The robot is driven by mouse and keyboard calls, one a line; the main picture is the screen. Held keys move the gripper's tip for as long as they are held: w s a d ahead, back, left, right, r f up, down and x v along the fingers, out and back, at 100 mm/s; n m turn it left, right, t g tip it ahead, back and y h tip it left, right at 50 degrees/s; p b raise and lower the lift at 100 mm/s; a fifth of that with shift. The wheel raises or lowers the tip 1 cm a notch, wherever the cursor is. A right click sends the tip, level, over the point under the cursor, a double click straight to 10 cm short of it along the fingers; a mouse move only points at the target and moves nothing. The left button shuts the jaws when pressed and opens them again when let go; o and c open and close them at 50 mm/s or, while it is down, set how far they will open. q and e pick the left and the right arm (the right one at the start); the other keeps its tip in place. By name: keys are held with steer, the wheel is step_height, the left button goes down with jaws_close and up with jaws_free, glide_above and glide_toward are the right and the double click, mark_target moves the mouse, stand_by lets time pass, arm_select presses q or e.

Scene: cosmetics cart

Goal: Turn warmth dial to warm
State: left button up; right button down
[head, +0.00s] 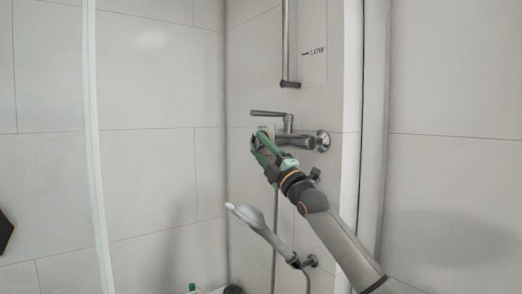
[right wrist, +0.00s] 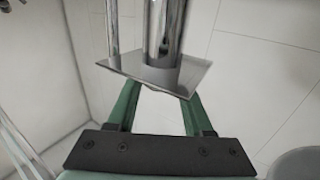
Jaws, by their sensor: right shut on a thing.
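The chrome shower mixer (head: 294,142) is on the tiled wall in the head view, with a lever on top. The warmth dial (head: 265,130) seems to be the chrome fitting at its left end, mostly hidden by my right gripper (head: 260,142). The green fingers are shut on it from the front. The right wrist view shows the fingers on either side of a square chrome plate (right wrist: 180,74) with a chrome cylinder (right wrist: 162,30) behind it. I cannot read any dial marking. My left gripper is not in view.
A grey hand shower (head: 258,228) sits below the mixer, left of my right arm. A vertical chrome bar (head: 285,45) hangs above. A white frame post (head: 352,110) stands close to the right.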

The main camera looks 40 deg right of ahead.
mark_target(260, 149)
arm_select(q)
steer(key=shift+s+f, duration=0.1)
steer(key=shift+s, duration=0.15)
arm_select(e)
steer(key=shift+f, duration=0.1)
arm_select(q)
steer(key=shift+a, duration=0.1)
arm_select(e)
steer(key=c, duration=0.6)
jaws_free()
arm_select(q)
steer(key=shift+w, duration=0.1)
arm_select(e)
steer(key=shift+s+f, duration=0.3)
steer(key=shift+b+v, duration=0.75)
steer(key=shift+v, duration=0.35)
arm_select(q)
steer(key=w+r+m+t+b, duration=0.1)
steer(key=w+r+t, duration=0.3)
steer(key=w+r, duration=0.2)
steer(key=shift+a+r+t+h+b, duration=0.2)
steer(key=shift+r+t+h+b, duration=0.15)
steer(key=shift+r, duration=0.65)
arm_select(e)
steer(key=shift+v, duration=2.2)
steer(key=shift+s+r, duration=0.1)
steer(key=shift+r, duration=0.05)
